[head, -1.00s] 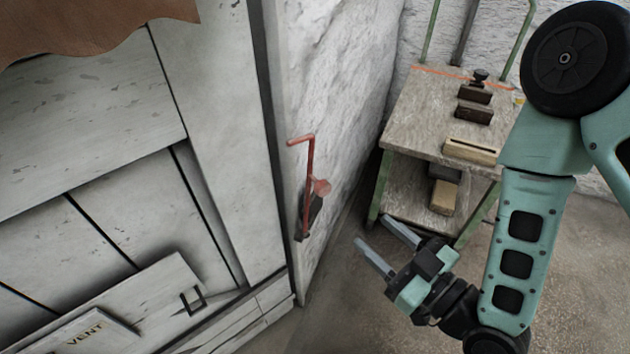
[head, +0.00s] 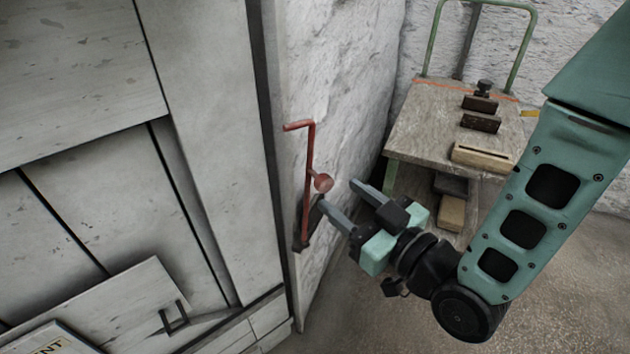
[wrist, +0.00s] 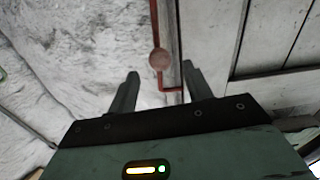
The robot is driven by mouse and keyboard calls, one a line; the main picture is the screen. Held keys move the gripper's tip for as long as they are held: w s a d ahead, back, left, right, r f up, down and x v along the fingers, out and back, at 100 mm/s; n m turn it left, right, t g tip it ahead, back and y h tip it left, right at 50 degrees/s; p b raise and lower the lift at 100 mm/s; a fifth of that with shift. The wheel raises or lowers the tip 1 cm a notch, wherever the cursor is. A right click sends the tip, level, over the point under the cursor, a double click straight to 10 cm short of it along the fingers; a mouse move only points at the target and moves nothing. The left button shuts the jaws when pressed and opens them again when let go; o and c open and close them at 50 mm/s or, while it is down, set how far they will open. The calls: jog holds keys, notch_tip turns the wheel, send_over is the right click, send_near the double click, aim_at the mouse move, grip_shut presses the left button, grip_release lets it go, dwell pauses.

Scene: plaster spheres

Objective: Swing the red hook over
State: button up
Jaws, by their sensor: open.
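The red hook (head: 309,165) is a thin upright bar with a bent top end pointing left and a round red knob (head: 323,183) on its side. In the wrist view the knob (wrist: 159,59) and the red bar (wrist: 174,84) show ahead of the open fingers, nearer the right finger. Whether a finger touches the hook I cannot tell.
A white panelled cabinet (head: 215,120) with a dark handle fills the left. A wooden-topped cart (head: 425,130) with green rails stands at the back right, holding several blocks. Rough white wall (head: 345,80) lies between them. Floor is clear at lower right.

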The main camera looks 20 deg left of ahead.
aim_at(315, 175)
jog(key=x, duration=0.8)
